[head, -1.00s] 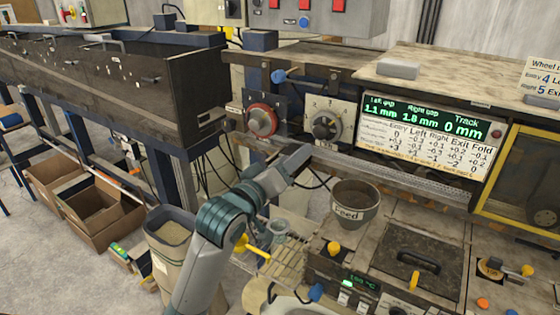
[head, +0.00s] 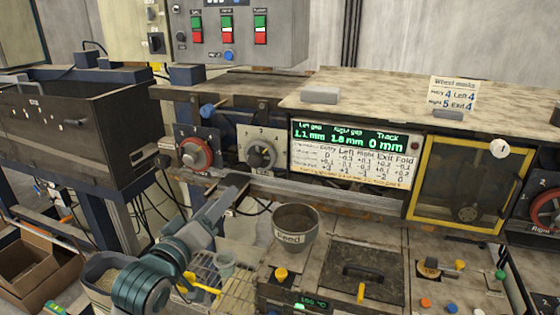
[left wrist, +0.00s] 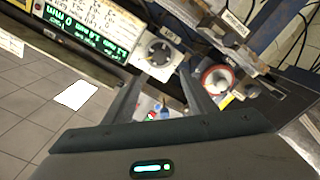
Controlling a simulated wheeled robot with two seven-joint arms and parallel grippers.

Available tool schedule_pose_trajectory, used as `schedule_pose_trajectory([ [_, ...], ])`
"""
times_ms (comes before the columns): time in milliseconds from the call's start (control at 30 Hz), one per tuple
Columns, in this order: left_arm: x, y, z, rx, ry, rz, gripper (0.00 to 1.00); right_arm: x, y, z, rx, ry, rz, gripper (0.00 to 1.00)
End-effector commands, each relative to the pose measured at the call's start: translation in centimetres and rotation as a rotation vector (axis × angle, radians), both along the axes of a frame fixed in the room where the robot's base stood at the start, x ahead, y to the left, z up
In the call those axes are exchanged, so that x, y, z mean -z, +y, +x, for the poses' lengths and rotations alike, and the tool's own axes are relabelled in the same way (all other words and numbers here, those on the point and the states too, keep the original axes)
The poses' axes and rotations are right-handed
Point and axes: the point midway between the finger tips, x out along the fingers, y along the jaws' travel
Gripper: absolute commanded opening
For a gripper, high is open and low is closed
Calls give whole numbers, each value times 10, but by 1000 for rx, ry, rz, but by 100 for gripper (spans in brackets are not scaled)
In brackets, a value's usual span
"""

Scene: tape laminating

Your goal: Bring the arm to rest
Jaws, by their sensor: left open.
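My left arm comes in from the lower left in the head view. My left gripper (head: 237,183) points at the machine front, just below the grey dial (head: 258,154) and left of the Feed pot (head: 295,229). In the left wrist view the two fingers of the left gripper (left wrist: 163,84) stand apart with nothing between them. The grey dial (left wrist: 160,55) and the red dial (left wrist: 217,80) show beyond the fingers. My right gripper is not in view.
The display (head: 352,153) reads 1.1 mm, 1.8 mm and 0 mm. A wire rack (head: 225,283) lies below my left arm. A dark hatch (head: 367,272) is right of the Feed pot, and a yellow-framed window (head: 472,185) is farther right. Cardboard boxes (head: 28,262) stand on the floor at left.

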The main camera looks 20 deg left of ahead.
Motion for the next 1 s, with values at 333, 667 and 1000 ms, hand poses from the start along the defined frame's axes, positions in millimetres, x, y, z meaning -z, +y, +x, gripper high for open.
schedule_pose_trajectory([
  [333, 63, -6, -14, 0, 145, 99, 51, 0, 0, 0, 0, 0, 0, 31],
  [667, 231, -26, -103, 99, 571, 407, 51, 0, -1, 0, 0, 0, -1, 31],
  [1000, 347, -44, -236, 323, 941, 669, 51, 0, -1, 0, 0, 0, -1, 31],
])
